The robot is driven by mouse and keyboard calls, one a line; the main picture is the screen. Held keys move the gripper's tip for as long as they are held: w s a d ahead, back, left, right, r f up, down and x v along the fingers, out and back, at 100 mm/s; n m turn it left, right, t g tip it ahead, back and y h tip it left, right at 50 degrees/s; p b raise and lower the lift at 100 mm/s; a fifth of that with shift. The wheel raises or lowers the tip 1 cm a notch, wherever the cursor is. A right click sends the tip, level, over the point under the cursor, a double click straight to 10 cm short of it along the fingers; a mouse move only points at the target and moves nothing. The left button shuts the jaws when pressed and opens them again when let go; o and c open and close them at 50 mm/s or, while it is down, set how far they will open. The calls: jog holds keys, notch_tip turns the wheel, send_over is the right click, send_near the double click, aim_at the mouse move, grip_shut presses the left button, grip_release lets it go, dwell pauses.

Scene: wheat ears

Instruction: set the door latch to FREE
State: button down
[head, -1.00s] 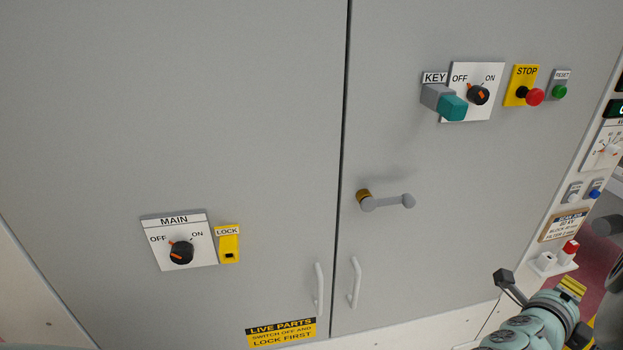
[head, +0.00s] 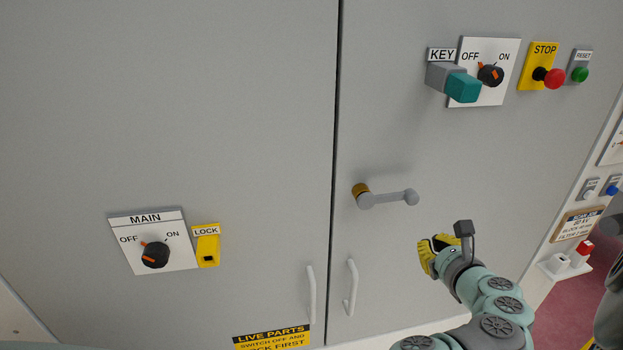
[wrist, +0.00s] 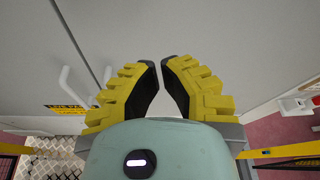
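The door latch (head: 388,197) is a grey lever on the right cabinet door in the head view. It has a brass-coloured hub at its left end and a round knob at its right end, and it lies roughly level. No FREE mark is legible near it. My gripper (head: 426,256) has yellow ribbed fingers and is below and right of the latch, apart from it. In the wrist view my gripper (wrist: 161,62) has a narrow gap between its dark finger pads, with nothing between them. The latch is not seen in the wrist view.
Two door pulls, left (head: 311,294) and right (head: 351,287), flank the door seam below the latch. A KEY block (head: 462,87), a red STOP button (head: 554,78) and a green RESET button (head: 580,74) are above. The MAIN switch (head: 155,254) is lower left. Bare door surrounds the latch.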

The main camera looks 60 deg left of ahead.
aim_at(390, 200)
jog(key=shift+a, duration=0.1)
jog(key=w+a+p, duration=0.3)
jog(key=a+p, duration=0.4)
jog(key=a, duration=0.1)
jog(key=shift+w+a+r, duration=0.2)
jog(key=shift+a+r, duration=0.1)
jog(key=shift+r, duration=0.05)
dwell(0.9)
jog(key=shift+w, duration=0.15)
dwell(0.4)
